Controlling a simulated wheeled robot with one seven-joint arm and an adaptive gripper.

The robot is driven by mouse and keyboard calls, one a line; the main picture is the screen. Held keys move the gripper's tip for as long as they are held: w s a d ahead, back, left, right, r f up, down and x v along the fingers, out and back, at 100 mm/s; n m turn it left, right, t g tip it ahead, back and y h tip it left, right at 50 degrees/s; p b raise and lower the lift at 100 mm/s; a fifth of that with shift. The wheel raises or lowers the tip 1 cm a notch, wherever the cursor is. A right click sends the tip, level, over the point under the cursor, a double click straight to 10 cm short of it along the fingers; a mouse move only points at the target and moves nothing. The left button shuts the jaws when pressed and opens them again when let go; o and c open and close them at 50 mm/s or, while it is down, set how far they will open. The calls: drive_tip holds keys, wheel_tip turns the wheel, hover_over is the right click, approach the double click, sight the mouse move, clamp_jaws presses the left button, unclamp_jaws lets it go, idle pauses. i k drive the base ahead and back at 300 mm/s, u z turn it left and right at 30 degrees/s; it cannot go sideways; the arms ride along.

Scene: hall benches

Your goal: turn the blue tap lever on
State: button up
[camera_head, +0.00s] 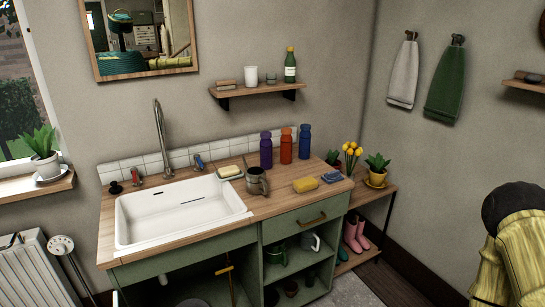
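The blue tap lever (198,161) stands on the wooden counter behind the white sink, to the right of the tall curved metal spout (159,130). It looks roughly upright; its exact turn is too small to tell. A red tap lever (136,178) stands to the left of the spout. The white sink (180,208) looks empty, and I see no water under the spout. My gripper is not in view.
A soap dish (229,172) and grey mug (257,182) stand right of the sink, near purple (266,150), orange (286,146) and blue (305,142) bottles. A yellow sponge (305,184) lies farther right. A yellowish, black-ended shape (512,245) fills the lower right.

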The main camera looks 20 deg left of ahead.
sight(196, 157)
drive_tip(key=z, duration=1)
drive_tip(key=i, duration=1.45)
drive_tip(key=u, duration=3)
